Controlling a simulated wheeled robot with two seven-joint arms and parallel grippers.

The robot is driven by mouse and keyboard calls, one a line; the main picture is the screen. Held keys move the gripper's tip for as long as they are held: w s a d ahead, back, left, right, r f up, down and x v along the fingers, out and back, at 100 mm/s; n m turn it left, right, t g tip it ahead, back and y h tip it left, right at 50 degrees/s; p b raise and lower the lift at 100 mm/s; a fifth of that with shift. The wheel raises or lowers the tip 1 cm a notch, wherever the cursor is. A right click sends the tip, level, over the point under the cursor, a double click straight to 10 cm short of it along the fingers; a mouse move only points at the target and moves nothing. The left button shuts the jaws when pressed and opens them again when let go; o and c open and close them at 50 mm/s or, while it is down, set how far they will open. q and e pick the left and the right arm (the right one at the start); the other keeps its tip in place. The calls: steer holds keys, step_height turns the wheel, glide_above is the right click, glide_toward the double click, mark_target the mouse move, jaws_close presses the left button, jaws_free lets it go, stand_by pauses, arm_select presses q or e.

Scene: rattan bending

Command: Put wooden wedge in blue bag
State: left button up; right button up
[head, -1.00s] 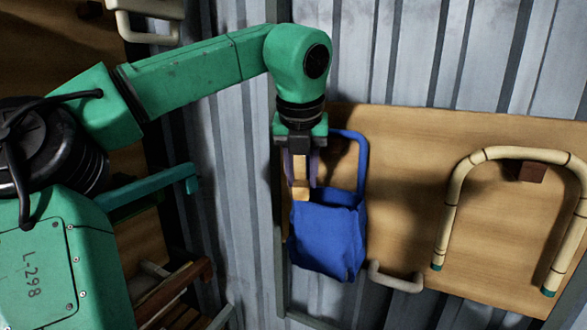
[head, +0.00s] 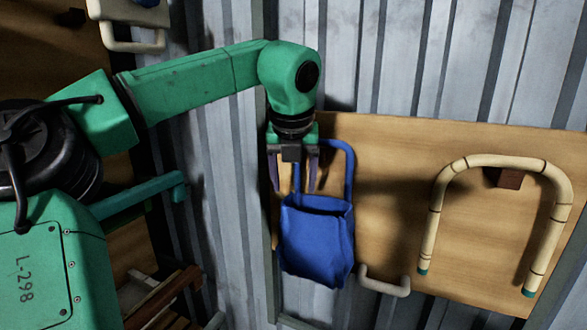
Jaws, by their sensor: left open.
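The blue bag (head: 317,240) hangs in front of a wooden board, its open mouth facing up and its handle loop rising behind my gripper. My left gripper (head: 293,186) is directly above the bag's mouth, pointing down, with its two fingers spread apart. I see no wooden wedge between the fingers now. The wedge is not visible, and the inside of the bag is mostly hidden from this angle. My right gripper is out of view.
A bent rattan piece (head: 447,200) hangs on a dark peg (head: 505,177) on the wooden board (head: 395,190), right of the bag. A pale hook-like handle (head: 384,284) sits just below right of the bag. Corrugated metal wall (head: 400,60) stands behind.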

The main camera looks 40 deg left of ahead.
arm_select(q)
steer(key=v, duration=1.4)
steer(key=shift+r+p, duration=0.15)
steer(key=shift+p, duration=0.2)
steer(key=shift+d, duration=0.1)
